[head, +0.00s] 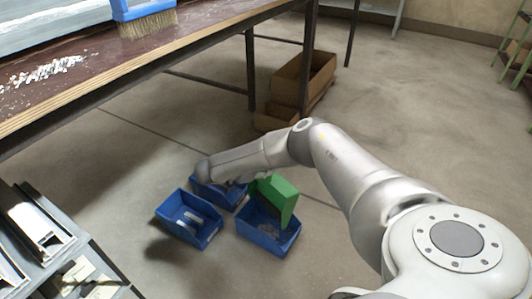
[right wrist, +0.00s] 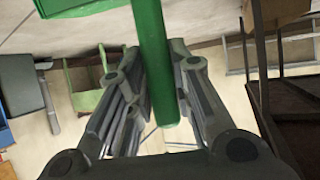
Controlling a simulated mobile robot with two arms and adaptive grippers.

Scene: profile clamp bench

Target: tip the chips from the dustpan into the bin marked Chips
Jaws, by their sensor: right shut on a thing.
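The green dustpan (head: 277,199) is steeply tilted above the right-hand blue bin (head: 264,240), its pan overlapping the bin's back part in the head view. Small grey bits (head: 268,229) show inside that bin. My right gripper (head: 243,180) is shut on the dustpan's handle. In the right wrist view the green handle (right wrist: 154,65) runs between the two fingers. No marking on the bins can be read, so I cannot tell which is Chips. Whether chips are still in the pan is hidden. My left gripper is not in view.
Another blue bin (head: 176,226) holds a few pale pieces; a third (head: 222,195) stands behind, partly under my arm. White chips (head: 45,72) and a blue brush (head: 147,17) are on the bench (head: 110,62). A grey rack (head: 68,250) stands left. Cardboard boxes (head: 318,75) stand under the bench.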

